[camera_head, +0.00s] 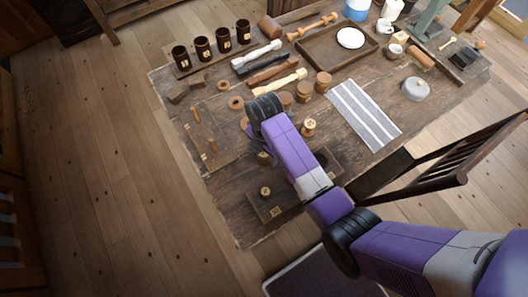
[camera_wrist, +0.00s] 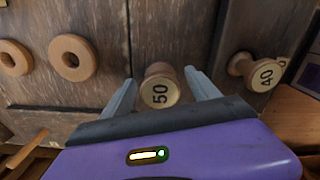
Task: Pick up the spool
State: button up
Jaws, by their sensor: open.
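A pale turned spool marked 50 (camera_wrist: 159,92) stands between the two fingers of my open gripper (camera_wrist: 160,77) in the wrist view. A finger lies on each side of it, and I cannot tell whether either touches it. A second spool marked 40 (camera_wrist: 264,72) is to the right, outside the fingers. In the head view, light wooden spools stand near my arm, one to its right (camera_head: 309,127) and one on a dark board (camera_head: 265,191). My arm hides the fingertips there, so I cannot match the marked spools with certainty.
Wooden rings (camera_wrist: 72,57) lie left of the gripper. The dark table (camera_head: 225,185) also holds mugs (camera_head: 202,48), a tray (camera_head: 318,67) with a white dish, turned rods and a striped cloth (camera_head: 363,112). A chair (camera_head: 460,165) stands at the right edge.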

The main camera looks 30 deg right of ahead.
jog(key=shift+f, duration=0.45)
jog(key=c, duration=1.4)
jog(key=shift+r, duration=0.15)
